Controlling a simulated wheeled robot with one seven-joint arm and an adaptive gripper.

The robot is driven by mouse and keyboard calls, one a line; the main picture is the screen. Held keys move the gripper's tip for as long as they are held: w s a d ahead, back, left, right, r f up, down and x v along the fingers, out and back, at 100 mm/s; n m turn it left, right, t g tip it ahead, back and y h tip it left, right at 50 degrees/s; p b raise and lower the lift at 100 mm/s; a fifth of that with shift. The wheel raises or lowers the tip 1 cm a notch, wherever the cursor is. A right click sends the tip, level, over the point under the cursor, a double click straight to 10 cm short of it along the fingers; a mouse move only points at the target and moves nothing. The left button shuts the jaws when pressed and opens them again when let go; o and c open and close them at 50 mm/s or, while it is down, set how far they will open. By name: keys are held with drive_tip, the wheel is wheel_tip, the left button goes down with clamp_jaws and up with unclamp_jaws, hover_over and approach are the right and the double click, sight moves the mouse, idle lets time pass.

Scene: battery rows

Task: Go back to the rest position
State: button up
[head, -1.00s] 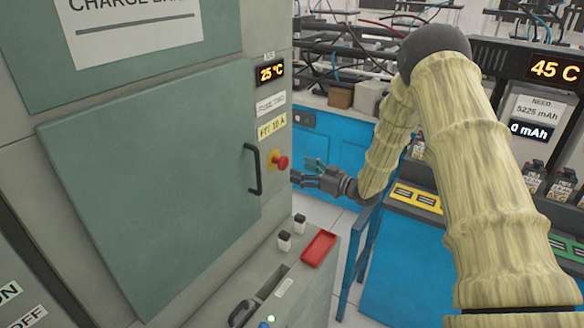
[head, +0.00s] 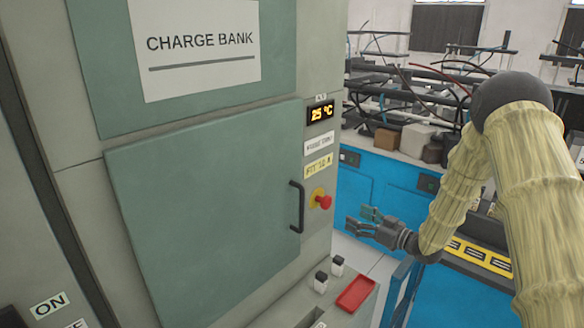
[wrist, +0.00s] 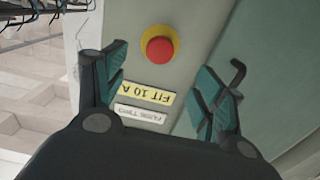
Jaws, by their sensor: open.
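My gripper (head: 366,222) is open and empty, held in the air to the right of the charge bank cabinet (head: 285,62). In the wrist view its two teal-padded fingers (wrist: 160,88) are spread apart, with the red stop button (wrist: 160,50) on its yellow base seen between and beyond them. In the head view the button (head: 323,201) sits just left of the fingertips, apart from them as far as I can tell. The cabinet's door (head: 205,215) is shut, and its black handle (head: 297,207) is left of the button.
A red tray (head: 356,293) and two small dark-capped items (head: 337,265) are on the ledge below the door. A blue bench (head: 385,190) with cables and boxes stands behind my arm. A blue frame (head: 402,290) stands below my gripper.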

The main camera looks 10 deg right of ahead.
drive_tip(key=s+a+f+m+g+h+b, duration=0.1)
drive_tip(key=s+a+f+m+g+h, duration=0.15)
drive_tip(key=s+f, duration=0.5)
drive_tip(key=s+a+f+m+g+h, duration=0.15)
drive_tip(key=s+a+f, duration=0.25)
drive_tip(key=f, duration=0.7)
drive_tip(key=s+a+f+m+g+h+b, duration=0.1)
drive_tip(key=s+a+f+m+h, duration=0.15)
drive_tip(key=s+f, duration=0.5)
drive_tip(key=s+a+f+g+h, duration=0.1)
drive_tip(key=s+f+g, duration=0.2)
drive_tip(key=s, duration=0.8)
drive_tip(key=s+a+f+m+g+h+b, duration=0.1)
drive_tip(key=s+f+g+h, duration=0.1)
drive_tip(key=s, duration=0.9)
drive_tip(key=s+a+f+g+h, duration=0.1)
drive_tip(key=s+f+g, duration=0.3)
drive_tip(key=s, duration=0.8)
wheel_tip(320, 180, down, 2)
drive_tip(key=shift+a, duration=0.4)
drive_tip(key=shift+w+h, duration=0.1)
drive_tip(key=shift+h, duration=0.15)
